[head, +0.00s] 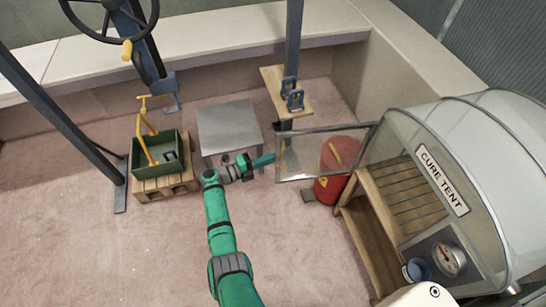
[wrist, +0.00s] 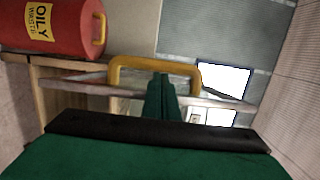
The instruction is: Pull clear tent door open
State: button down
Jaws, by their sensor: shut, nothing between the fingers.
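The clear tent door (head: 300,152) is a see-through panel in a thin metal frame. It stands swung out to the left from the cure tent (head: 490,150), and the tent's opening shows uncovered. My gripper (head: 272,159) is shut and empty at the door's free left edge; I cannot tell whether it touches the frame. In the wrist view the shut fingers (wrist: 160,97) point at a yellow handle (wrist: 155,62), close to a metal frame bar (wrist: 215,100). Whether the fingertips touch the handle is unclear.
A red oily waste can (head: 329,188) stands behind the door and also shows in the wrist view (wrist: 60,25). Wooden slatted shelves (head: 395,190) are inside the tent. A grey table (head: 228,125) and a green bin on a crate (head: 150,176) stand left. Floor in front is clear.

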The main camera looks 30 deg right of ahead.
jog(key=w, duration=0.1)
jog(key=d+t, duration=0.1)
jog(key=w+n+t, duration=0.1)
jog(key=shift+w+d+r, duration=0.15)
jog(key=shift+w+r, duration=0.1)
jog(key=shift+w, duration=0.1)
jog(key=s+a+m+g, duration=0.1)
jog(key=s+a+g, duration=0.1)
jog(key=a, duration=1)
jog(key=shift+f, duration=0.25)
jog(key=shift+a+f, duration=0.1)
jog(key=shift+a, duration=0.05)
